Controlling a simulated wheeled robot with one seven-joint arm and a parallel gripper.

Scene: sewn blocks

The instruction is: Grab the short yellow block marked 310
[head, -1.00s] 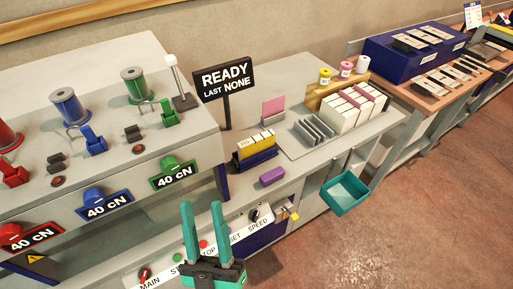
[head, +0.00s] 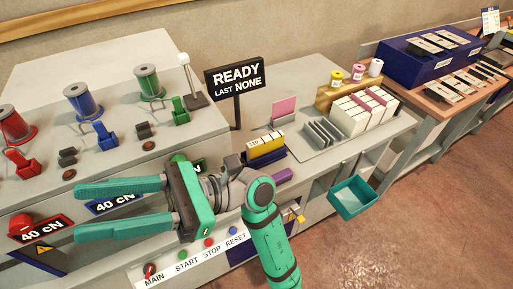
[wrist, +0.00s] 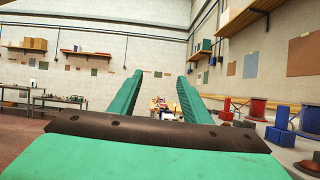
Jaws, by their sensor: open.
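A yellow block group (head: 268,147) with white tops sits in a dark blue holder (head: 268,158) on the grey bench, below the READY sign. A small marking like 310 shows at its left end; I cannot tell how many separate blocks it holds. My gripper (head: 78,211) is open and empty, its green fingers pointing left in front of the 40 CN panels. It is well to the left of the yellow block, with my wrist and arm between. In the wrist view, my gripper (wrist: 160,76) faces the far room; the yellow block is not recognisable there.
A purple block (head: 283,174) lies in front of the holder, partly behind my arm. The READY sign (head: 236,78) stands behind. A grey slotted rack (head: 323,133) and white blocks (head: 365,113) are to the right. A teal bin (head: 353,198) hangs at the bench front.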

